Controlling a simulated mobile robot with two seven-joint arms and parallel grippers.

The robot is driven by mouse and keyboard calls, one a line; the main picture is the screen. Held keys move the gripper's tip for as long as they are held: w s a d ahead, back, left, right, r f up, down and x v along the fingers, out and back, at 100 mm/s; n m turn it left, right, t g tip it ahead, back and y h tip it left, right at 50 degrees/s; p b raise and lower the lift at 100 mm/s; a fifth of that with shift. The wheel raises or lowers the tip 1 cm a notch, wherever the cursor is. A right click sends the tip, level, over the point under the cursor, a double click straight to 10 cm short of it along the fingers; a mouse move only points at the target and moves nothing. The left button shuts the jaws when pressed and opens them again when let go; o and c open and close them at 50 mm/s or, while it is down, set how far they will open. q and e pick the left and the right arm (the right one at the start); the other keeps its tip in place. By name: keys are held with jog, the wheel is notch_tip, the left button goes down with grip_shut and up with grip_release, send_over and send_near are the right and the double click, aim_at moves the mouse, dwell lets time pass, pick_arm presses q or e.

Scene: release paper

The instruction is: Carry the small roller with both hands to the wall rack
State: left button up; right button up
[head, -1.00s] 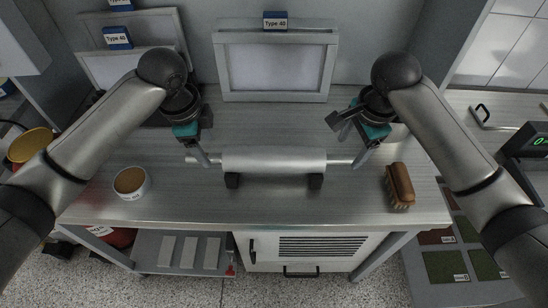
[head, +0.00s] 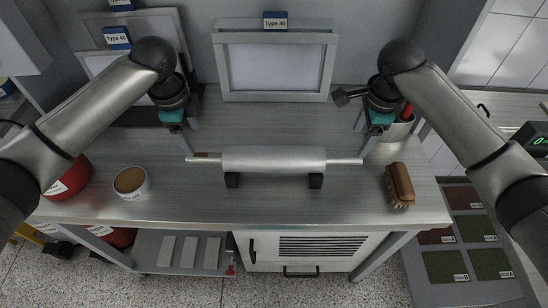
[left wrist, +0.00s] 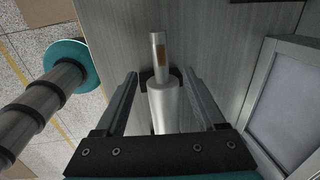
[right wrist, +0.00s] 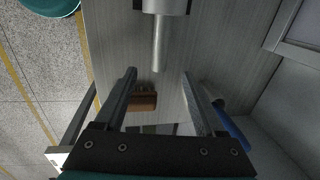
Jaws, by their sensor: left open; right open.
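The small roller (head: 274,159) lies level on two black supports (head: 315,181) on the metal counter, its thin end shafts sticking out left and right. The left shaft has a brown patch, also seen in the left wrist view (left wrist: 160,52). My left gripper (head: 184,143) is open and empty above and behind the left shaft. In its wrist view the roller shows between the spread fingers. My right gripper (head: 371,143) is open and empty near the right shaft (right wrist: 160,45), which lies just beyond its fingertips in the right wrist view. I cannot tell which fixture is the wall rack.
A framed panel labelled Type 40 (head: 276,66) stands behind the roller. A round cup (head: 131,182) is at front left and a brown brush (head: 399,185) at front right. A red container (head: 70,180) is at far left. The counter in front of the roller is clear.

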aim_at(201, 155)
pick_arm(q)
jog(key=f, duration=0.3)
jog(key=w+f, duration=0.1)
jog(key=f, duration=0.7)
jog(key=shift+w+f, duration=0.1)
jog(key=shift+w, duration=0.25)
pick_arm(e)
jog(key=f, duration=0.3)
jog(key=w+f, duration=0.1)
jog(key=f, duration=0.7)
jog(key=shift+w, duration=0.4)
pick_arm(q)
grip_shut()
pick_arm(e)
grip_shut()
pick_arm(q)
jog(key=shift+w, duration=0.1)
